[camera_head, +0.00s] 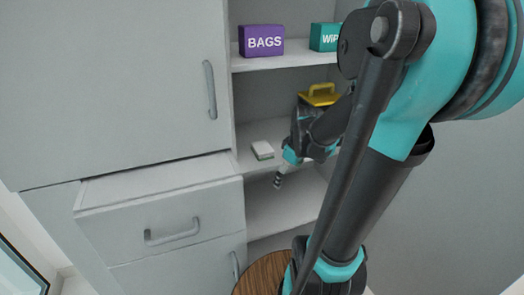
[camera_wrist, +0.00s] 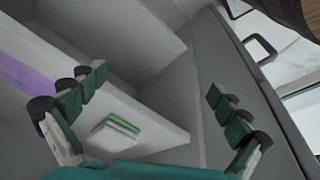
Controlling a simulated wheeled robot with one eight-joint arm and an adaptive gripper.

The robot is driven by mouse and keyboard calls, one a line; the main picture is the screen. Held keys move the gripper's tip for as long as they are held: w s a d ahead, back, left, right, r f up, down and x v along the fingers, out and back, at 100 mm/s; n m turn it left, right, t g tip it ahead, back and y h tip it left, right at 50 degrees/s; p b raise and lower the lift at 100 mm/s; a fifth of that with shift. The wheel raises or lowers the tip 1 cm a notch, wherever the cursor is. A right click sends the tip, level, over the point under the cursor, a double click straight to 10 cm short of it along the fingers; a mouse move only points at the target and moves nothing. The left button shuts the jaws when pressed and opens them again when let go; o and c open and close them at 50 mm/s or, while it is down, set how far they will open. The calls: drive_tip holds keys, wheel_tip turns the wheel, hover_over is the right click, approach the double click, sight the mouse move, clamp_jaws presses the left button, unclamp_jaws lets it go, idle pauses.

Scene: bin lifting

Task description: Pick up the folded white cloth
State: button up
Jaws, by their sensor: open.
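The folded white cloth (camera_head: 262,150) lies on the middle shelf of the open cabinet, near its front left. In the wrist view the cloth (camera_wrist: 117,130) shows as a small white stack with a green band, just beyond the left finger and below the middle. My gripper (camera_head: 281,172) is just right of the cloth and at the shelf's front edge in the head view. The cloth is not touched by either finger as far as I can see.
A purple BAGS box (camera_head: 261,41) and a teal box (camera_head: 325,37) stand on the upper shelf. A yellow-topped object (camera_head: 320,95) is behind my arm. A drawer (camera_head: 160,215) juts out at left; a round wooden top (camera_head: 262,275) is below.

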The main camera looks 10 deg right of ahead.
sight(263, 147)
drive_tip(key=w+d+r+n, duration=0.1)
drive_tip(key=w+d+n, duration=0.1)
drive_tip(key=w+n, duration=0.1)
drive_tip(key=w+d+r+n+g+y, duration=0.1)
drive_tip(key=w+d+r+n, duration=0.1)
drive_tip(key=w+n, duration=0.2)
drive_tip(key=w+d+r+n+y, duration=0.1)
drive_tip(key=w+d+n, duration=0.1)
drive_tip(key=w+n, duration=0.2)
drive_tip(key=shift+w+r, duration=0.3)
drive_tip(key=shift+r, duration=0.05)
drive_tip(key=shift+w+a, duration=0.15)
drive_tip(key=shift+a, duration=0.05)
drive_tip(key=w+a, duration=0.1)
drive_tip(key=a, duration=0.1)
drive_tip(key=w+a, duration=0.1)
drive_tip(key=a, duration=0.2)
drive_tip(key=w+a, duration=0.1)
drive_tip(key=a, duration=0.2)
drive_tip(key=shift+w+a, duration=0.1)
drive_tip(key=shift+w, duration=0.05)
drive_tip(key=shift+w+a, duration=0.2)
drive_tip(key=shift+a, duration=0.35)
drive_tip(key=shift+w+a, duration=0.2)
drive_tip(key=shift+a, duration=0.35)
drive_tip(key=shift+x, duration=1.15)
drive_tip(key=shift+w+a+f, duration=0.1)
drive_tip(key=shift+a+f, duration=0.15)
drive_tip(key=shift+f, duration=0.05)
drive_tip(key=shift+c, duration=0.2)
